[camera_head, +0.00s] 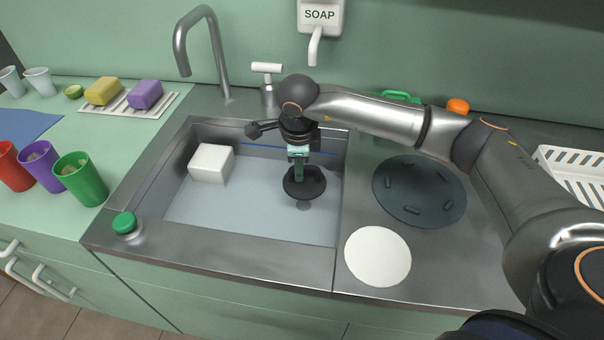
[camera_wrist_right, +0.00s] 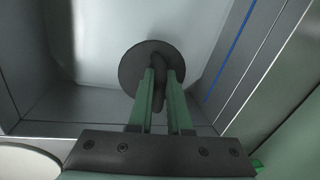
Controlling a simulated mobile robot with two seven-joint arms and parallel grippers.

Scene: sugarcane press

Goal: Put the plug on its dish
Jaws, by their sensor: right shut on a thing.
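The plug is a dark round disc (camera_head: 304,186) with an upright grip, in the sink's right half. It also shows in the right wrist view (camera_wrist_right: 143,62). My right gripper (camera_head: 300,172) points down with its green fingers (camera_wrist_right: 162,82) shut on the plug's grip. A small dark patch shows just below the disc; I cannot tell how far the disc is above the sink floor. A flat white round dish (camera_head: 378,256) lies bare on the steel counter, right of the sink's front corner. My left gripper is not in view.
The steel sink (camera_head: 215,246) holds a white block (camera_head: 211,163) at its left. A dark round mat (camera_head: 419,191) with several ridges lies behind the dish. A green-capped knob (camera_head: 125,223) is at the front-left rim. The tap (camera_head: 183,62) and soap dispenser (camera_head: 320,17) are behind.

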